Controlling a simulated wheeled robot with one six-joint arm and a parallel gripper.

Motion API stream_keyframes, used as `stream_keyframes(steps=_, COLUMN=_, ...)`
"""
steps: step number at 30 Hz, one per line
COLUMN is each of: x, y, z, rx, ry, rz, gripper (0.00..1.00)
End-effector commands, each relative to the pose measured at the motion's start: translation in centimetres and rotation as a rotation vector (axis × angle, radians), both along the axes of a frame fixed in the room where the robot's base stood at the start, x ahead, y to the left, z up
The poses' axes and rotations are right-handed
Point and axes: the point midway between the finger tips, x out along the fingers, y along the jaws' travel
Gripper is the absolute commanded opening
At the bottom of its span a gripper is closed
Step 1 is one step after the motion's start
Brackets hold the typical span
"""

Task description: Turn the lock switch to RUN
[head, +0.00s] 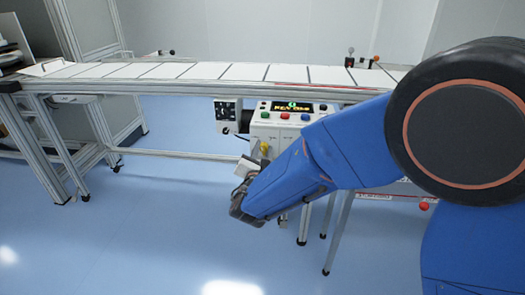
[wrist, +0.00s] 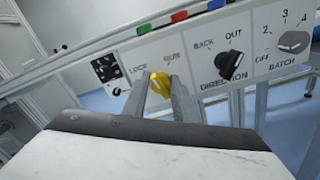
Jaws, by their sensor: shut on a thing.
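The lock switch (wrist: 160,82) is a yellow knob on the front of a pale control panel, between the printed words LOCK and RUN. In the wrist view its upper part leans toward the left, though the fingers hide part of it. My gripper (wrist: 157,90) has its two grey fingers on either side of the knob and is shut on it. In the head view the yellow knob (head: 264,147) shows small beside my gripper (head: 243,170), in front of the control box (head: 285,125).
A black DIRECTION knob (wrist: 229,64) and a BATCH knob (wrist: 293,42) sit to the right on the panel. Coloured buttons (wrist: 179,15) line its top. A conveyor table (head: 200,72) runs behind and above the box. The blue floor in front is clear.

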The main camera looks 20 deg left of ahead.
Motion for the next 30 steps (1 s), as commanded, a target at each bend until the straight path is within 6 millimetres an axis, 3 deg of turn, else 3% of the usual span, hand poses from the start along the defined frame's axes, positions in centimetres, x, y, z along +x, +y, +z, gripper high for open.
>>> stream_keyframes(steps=30, x=0.01, y=-0.31, z=-0.53, rx=0.891, ry=0.219, rz=-0.001, gripper=0.02)
